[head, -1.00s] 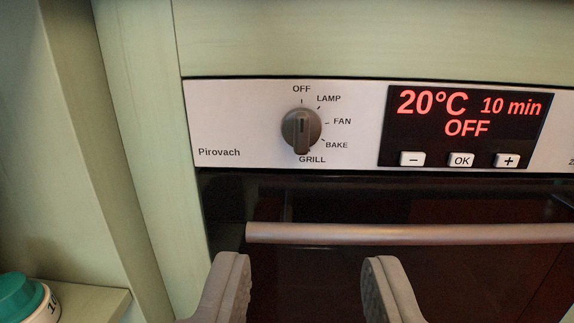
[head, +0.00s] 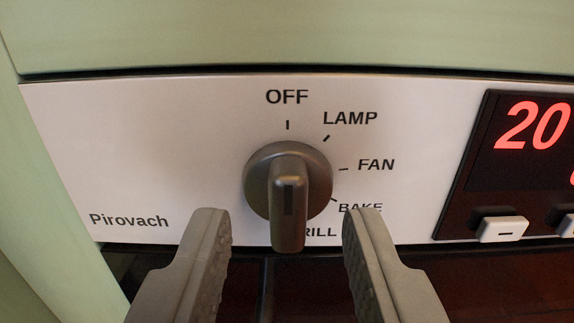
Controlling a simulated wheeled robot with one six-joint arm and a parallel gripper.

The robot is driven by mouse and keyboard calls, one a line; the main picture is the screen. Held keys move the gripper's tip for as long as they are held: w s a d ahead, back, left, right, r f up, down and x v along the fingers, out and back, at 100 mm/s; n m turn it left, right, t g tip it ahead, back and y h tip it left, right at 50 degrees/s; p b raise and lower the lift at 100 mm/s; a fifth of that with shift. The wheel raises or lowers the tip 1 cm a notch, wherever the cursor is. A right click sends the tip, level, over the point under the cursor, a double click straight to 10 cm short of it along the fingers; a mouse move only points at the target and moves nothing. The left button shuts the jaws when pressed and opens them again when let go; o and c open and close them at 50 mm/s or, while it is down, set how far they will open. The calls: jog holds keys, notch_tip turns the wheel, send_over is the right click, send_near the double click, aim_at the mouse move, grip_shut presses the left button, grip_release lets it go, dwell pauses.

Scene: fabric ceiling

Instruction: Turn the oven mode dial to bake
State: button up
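The oven mode dial (head: 288,190) is a round grey-brown knob with a raised grip bar on the pale control panel (head: 180,130). Around it are the labels OFF, LAMP, FAN, BAKE and GRILL. A dark mark on the upper part of the grip bar appears to lie toward OFF, though I cannot tell the setting surely. The BAKE label (head: 360,208) is partly covered by my right finger, and the GRILL label is partly hidden. My gripper (head: 288,218) is open, with one finger on each side of the dial's lower part. Neither finger visibly touches it.
The dark display (head: 520,150) with red digits is at the right, with a minus button (head: 503,229) below it. The dark oven door (head: 310,290) lies under the panel. Green cabinet wood (head: 290,35) borders the panel above and at the left.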

jog(key=shift+w, duration=0.9)
grip_shut()
